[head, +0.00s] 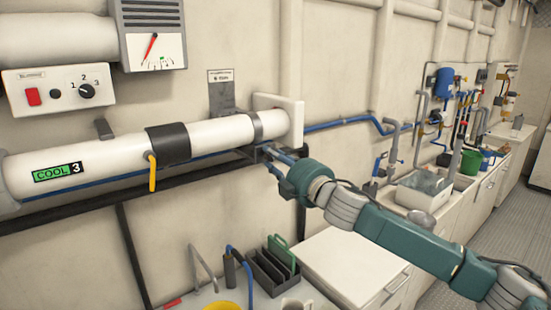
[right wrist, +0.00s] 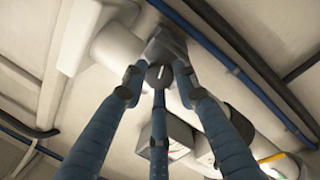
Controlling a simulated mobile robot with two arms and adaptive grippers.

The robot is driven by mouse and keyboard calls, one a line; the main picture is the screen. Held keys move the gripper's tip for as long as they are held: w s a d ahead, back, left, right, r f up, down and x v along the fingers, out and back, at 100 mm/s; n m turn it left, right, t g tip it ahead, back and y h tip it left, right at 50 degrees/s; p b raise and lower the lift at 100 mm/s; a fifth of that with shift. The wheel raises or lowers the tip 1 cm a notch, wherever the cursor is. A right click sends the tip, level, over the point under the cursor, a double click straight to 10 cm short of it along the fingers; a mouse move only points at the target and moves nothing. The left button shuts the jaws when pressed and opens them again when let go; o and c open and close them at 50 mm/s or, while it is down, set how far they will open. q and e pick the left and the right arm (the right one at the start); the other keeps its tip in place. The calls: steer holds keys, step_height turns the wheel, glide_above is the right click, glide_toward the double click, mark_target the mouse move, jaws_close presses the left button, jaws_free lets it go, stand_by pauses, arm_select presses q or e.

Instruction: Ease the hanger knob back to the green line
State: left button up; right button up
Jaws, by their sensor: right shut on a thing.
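My right gripper (head: 272,160) reaches in from the right to the underside of the pipe's right-end hanger (head: 255,124). In the right wrist view its blue fingers (right wrist: 158,84) are shut around a small grey knob (right wrist: 160,73) with a pale mark on its face. In the head view the fingers and the bracket hide the knob. My left gripper is out of view.
The white pipe (head: 110,158) carries a "COOL 3" label, a black band and a yellow lever (head: 152,173). A switch box (head: 60,90) is above it. A black rail runs beneath. A white cabinet top (head: 350,262) and a dark rack (head: 272,270) stand below my arm.

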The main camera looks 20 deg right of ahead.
steer(key=o, duration=1.1)
steer(key=shift+o, duration=0.2)
steer(key=v, duration=1.2)
